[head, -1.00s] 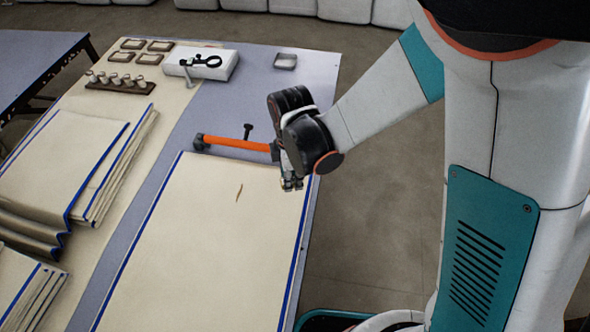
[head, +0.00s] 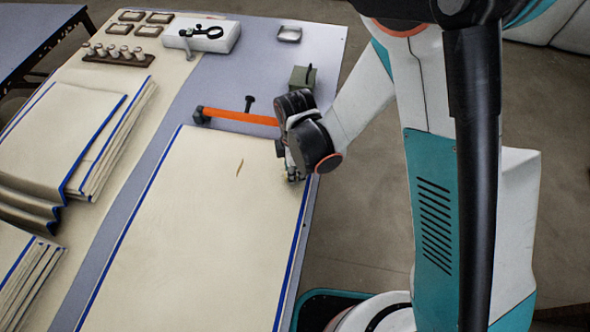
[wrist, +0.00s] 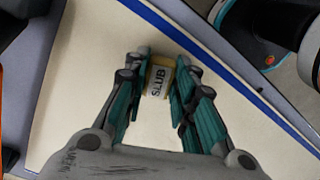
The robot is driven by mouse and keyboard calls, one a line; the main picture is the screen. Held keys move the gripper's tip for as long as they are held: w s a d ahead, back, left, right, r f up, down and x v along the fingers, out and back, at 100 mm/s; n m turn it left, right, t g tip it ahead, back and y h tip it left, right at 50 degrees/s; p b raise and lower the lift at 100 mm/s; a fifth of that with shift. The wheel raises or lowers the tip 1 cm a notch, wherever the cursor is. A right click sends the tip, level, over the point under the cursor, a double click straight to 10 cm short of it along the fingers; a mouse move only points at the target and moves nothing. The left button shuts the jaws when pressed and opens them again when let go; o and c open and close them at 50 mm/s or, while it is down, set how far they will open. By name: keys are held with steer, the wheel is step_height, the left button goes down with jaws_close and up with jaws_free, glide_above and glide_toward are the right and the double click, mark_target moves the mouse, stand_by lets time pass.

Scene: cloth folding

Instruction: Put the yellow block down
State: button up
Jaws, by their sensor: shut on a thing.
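The yellow block (wrist: 158,81) shows in the wrist view with the dark letters "SLUB" on its pale face. My gripper (wrist: 157,88) is shut on it, with one finger at each side. In the head view my gripper (head: 293,176) points down over the right edge of the large cream cloth (head: 200,240), near its far end. There only a small yellowish bit of the block shows at the fingertips. I cannot tell whether the block touches the cloth. A small brown mark (head: 240,167) lies on the cloth, left of my gripper.
An orange bar tool (head: 240,116) lies beyond the cloth, close to my wrist. A grey-green box (head: 303,78) stands behind my wrist. Folded cloths (head: 60,140) are stacked at left. A white device (head: 203,36) and a bobbin rack (head: 118,56) stand at the back. The cloth's middle is clear.

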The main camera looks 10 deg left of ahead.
steer(key=shift+f, duration=0.1)
steer(key=o, duration=0.4)
steer(key=shift+f, duration=0.1)
steer(key=o, duration=0.5)
steer(key=shift+c, duration=0.2)
step_height(320, 180, up, 12)
steer(key=p, duration=0.5)
steer(key=shift+r, duration=0.25)
